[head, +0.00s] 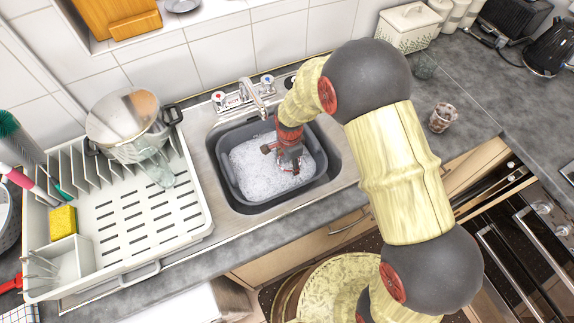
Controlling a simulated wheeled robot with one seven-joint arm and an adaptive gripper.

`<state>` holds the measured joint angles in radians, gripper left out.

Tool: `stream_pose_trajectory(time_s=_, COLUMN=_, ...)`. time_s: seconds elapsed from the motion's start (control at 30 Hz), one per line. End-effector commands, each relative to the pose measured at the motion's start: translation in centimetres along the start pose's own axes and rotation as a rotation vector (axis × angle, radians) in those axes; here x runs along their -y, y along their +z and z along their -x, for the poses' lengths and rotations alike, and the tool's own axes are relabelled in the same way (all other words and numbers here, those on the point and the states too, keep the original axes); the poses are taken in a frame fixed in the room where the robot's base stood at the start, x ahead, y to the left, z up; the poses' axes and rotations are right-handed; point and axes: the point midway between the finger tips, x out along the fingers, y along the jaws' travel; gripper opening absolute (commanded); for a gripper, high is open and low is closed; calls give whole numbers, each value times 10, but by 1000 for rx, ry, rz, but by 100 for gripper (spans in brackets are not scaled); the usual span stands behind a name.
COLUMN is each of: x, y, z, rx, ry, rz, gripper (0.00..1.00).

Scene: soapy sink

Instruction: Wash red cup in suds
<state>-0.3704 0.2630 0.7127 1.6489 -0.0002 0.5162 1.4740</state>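My gripper (290,165) points down into the grey basin (231,188) in the sink, at the surface of the white suds (256,173). Its fingers are small and partly hidden, so I cannot tell whether they are open or shut or hold anything. I cannot make out a plainly red cup in the suds. A small cup with a mottled reddish-brown and pale look (441,117) stands on the counter to the right of the sink, well away from my gripper.
The faucet (252,98) stands behind the basin, close to my wrist. A white dish rack (150,222) with a steel pot (125,117), a clear glass (158,170) and a yellow sponge (63,220) is left of the sink. Grey counter right of the sink is mostly clear.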

Motion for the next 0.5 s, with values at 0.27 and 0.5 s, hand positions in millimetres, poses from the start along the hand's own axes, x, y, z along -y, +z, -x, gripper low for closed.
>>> stream_pose_trajectory(time_s=0.27, x=0, y=-21, z=0, rx=0, ry=-1, rz=0, gripper=27)
stream_pose_trajectory(time_s=0.5, x=0, y=-15, z=0, rx=0, ry=-1, rz=2, gripper=27)
